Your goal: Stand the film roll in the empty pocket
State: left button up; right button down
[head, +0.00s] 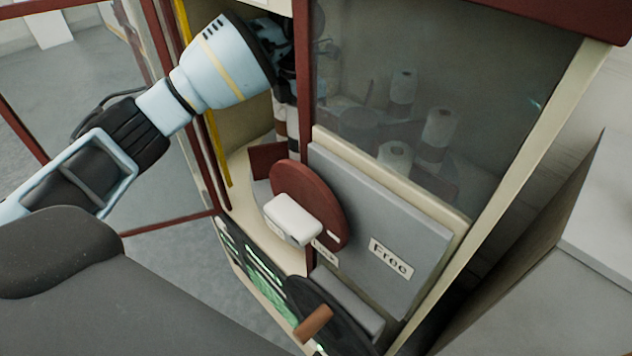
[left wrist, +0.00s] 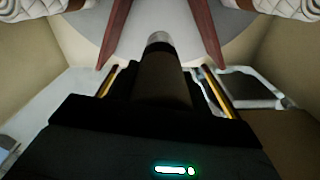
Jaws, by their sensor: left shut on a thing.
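My left gripper (head: 284,72) reaches into the open left part of the cabinet from the left. In the left wrist view its jaws (left wrist: 158,78) are shut on the film roll, a dark cylinder (left wrist: 163,82) with a pale grey end (left wrist: 159,39). The roll's far end points between two dark red dividers (left wrist: 120,32) (left wrist: 207,32), with a bare grey surface (left wrist: 160,15) between them. I cannot tell whether the roll touches that surface. In the head view a brown and white banded piece (head: 280,120) shows below the gripper, partly hidden. My right gripper is not in view.
White quilted rolls (left wrist: 48,8) (left wrist: 272,8) lie beyond the dividers on both sides. Behind the cabinet's glass (head: 480,70) stand several pale rolls (head: 403,88). A red disc with a white knob (head: 293,218) and a grey panel marked "Free" (head: 375,225) are on the front.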

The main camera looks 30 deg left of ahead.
pick_arm(q)
notch_tip(320, 180, down, 5)
jog(key=shift+f, duration=2.3)
jog(key=o, duration=1.1)
jog(key=shift+f, duration=0.15)
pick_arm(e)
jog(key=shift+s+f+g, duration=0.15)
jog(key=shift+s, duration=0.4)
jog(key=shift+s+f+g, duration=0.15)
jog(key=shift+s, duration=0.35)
